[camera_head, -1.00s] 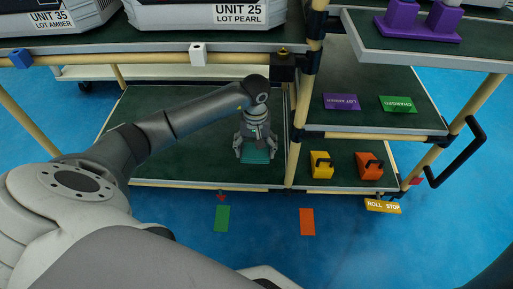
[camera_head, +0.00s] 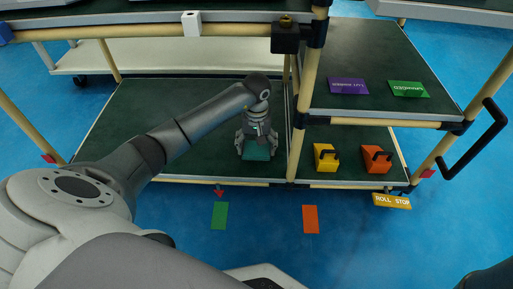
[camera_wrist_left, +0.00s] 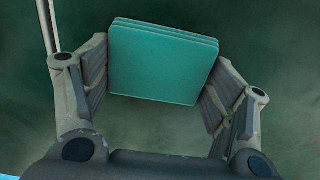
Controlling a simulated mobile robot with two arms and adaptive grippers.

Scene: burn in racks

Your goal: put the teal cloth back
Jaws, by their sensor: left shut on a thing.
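The teal cloth (camera_head: 256,151) is a folded, layered square low over the green lower shelf (camera_head: 190,110) of the rack. In the left wrist view the cloth (camera_wrist_left: 160,62) sits between the two fingers. My left gripper (camera_head: 256,146) points down and is shut on the cloth, near the shelf's front edge and left of the middle post. I cannot tell whether the cloth touches the shelf. My right gripper is not in view.
A yellow block (camera_head: 325,158) and an orange block (camera_head: 376,160) with black handles stand right of the post (camera_head: 297,120). Purple (camera_head: 348,86) and green (camera_head: 408,89) cards lie on the shelf above. Green (camera_head: 219,215) and orange (camera_head: 310,219) floor markers lie in front.

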